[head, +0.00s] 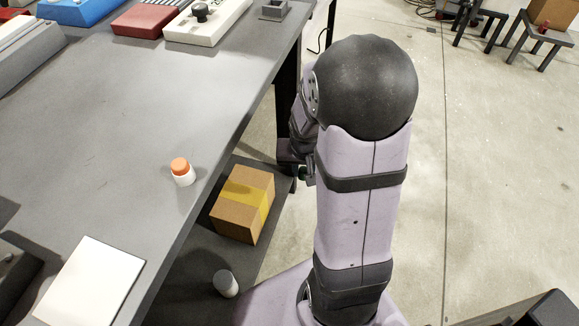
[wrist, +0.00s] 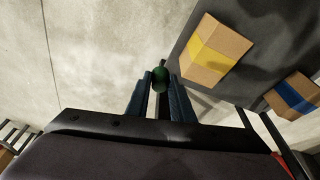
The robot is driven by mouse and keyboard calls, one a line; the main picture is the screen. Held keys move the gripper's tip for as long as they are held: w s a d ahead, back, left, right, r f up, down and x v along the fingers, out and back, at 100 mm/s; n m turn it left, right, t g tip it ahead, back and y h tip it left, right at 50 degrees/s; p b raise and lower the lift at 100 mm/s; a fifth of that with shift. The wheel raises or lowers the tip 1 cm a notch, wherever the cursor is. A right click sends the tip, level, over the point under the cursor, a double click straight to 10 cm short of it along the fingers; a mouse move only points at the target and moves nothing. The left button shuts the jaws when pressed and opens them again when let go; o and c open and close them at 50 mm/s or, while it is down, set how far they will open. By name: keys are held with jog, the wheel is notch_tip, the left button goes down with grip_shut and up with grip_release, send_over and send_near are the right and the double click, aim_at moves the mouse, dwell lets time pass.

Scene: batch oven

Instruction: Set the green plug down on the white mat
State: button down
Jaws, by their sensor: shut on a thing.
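The white mat (head: 90,282) lies flat at the near left of the grey table, with nothing on it. The green plug (wrist: 160,76) is between the two fingertips of my gripper (wrist: 160,82) in the wrist view. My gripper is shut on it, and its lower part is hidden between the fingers. In the head view a small dark green bit of the plug (head: 303,173) shows beside my arm, off the table's right edge and well apart from the mat. Most of my gripper is hidden there behind my arm.
An orange-capped white bottle (head: 182,173) stands on the table beyond the mat. A yellow-taped box (head: 243,203) and a grey cylinder (head: 226,284) are on a lower shelf below the table edge. Red, white and blue units line the table's far end. The table's middle is clear.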

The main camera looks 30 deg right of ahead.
jog(key=w+d+r+m+p, duration=0.1)
jog(key=d+r+m+p, duration=0.15)
jog(key=r+p, duration=1.2)
jog(key=w+d+r+m+p, duration=0.1)
jog(key=d+r+p, duration=0.2)
jog(key=r+p, duration=1.15)
jog(key=w+a+r+p, duration=0.1)
jog(key=a+r, duration=0.1)
jog(key=a, duration=0.3)
jog(key=w+a+r+n+p, duration=0.1)
jog(key=a+r, duration=0.2)
jog(key=a, duration=0.3)
jog(key=w+a+r+n+p, duration=0.1)
jog(key=a+r, duration=0.2)
jog(key=a, duration=0.2)
jog(key=shift+w+a+r, duration=0.2)
jog(key=s+a+r+n+p, duration=0.1)
jog(key=s+a+n+p, duration=0.3)
jog(key=a, duration=1.2)
jog(key=s+a+r+n+p, duration=0.1)
jog(key=s+a, duration=0.6)
jog(key=s, duration=0.4)
jog(key=s+a+r+n+y+p, duration=0.1)
jog(key=s+a+n+p, duration=0.1)
jog(key=s+a, duration=0.6)
jog(key=s, duration=0.4)
jog(key=shift+a+r+y, duration=0.25)
jog(key=shift+r+y, duration=0.05)
jog(key=shift+r, duration=0.05)
